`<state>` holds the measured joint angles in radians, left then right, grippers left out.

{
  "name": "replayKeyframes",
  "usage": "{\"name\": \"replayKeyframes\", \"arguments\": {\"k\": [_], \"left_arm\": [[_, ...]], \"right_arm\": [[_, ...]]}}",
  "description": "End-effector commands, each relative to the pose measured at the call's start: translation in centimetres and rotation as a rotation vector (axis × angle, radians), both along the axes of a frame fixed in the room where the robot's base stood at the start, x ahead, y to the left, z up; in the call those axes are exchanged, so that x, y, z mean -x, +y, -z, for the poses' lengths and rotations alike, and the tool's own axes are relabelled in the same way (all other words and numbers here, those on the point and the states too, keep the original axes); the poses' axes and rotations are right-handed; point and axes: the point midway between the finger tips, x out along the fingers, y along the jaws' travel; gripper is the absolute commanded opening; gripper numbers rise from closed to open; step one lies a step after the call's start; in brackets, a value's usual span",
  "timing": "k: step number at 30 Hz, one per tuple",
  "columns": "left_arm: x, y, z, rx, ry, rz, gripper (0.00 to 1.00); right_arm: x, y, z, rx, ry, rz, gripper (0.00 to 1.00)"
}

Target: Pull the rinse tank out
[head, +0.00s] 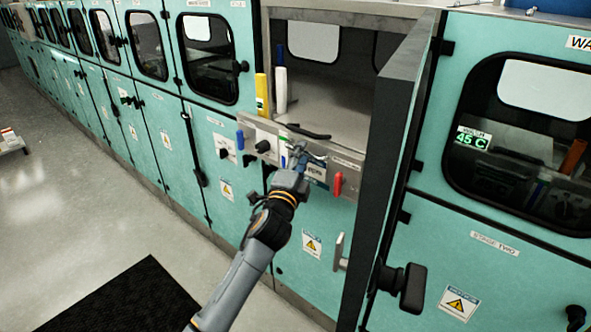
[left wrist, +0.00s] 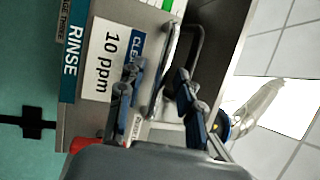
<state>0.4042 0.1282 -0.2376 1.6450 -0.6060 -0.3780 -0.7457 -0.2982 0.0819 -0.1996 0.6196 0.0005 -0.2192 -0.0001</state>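The rinse tank shows a grey metal front panel (head: 262,143) at the mouth of an open cabinet bay. In the left wrist view its panel carries a "RINSE" label (left wrist: 73,50) and a "10 ppm" label (left wrist: 104,60). A dark bar handle (head: 308,132) sits along the panel's upper part; a handle loop (left wrist: 165,70) shows in the left wrist view. My left gripper (head: 308,158) is at the panel. Its two fingers (left wrist: 158,95) are spread, with part of the loop between them; contact cannot be told. My right gripper is not in view.
The bay's thick door (head: 385,150) stands open just right of my left gripper. A red lever (head: 338,183) and a blue lever (head: 240,139) flank the panel. Yellow (head: 262,93) and white (head: 281,90) cylinders stand at the bay's left.

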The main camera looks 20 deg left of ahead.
Motion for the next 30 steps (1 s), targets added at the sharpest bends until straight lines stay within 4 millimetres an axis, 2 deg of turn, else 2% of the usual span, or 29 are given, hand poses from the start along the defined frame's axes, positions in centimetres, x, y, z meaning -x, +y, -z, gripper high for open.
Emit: {"name": "replayKeyframes", "arguments": {"k": [15,21,30], "left_arm": [[9.4,-0.1,1.8,0.0,0.004,0.0,0.36],[11.1,-0.1,2.0,-0.001,0.003,-0.001,0.36],[11.4,-0.1,2.0,-0.001,0.002,-0.001,0.36]], "right_arm": [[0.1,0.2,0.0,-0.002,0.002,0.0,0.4],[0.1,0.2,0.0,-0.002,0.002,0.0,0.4],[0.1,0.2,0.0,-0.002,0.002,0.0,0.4]]}}
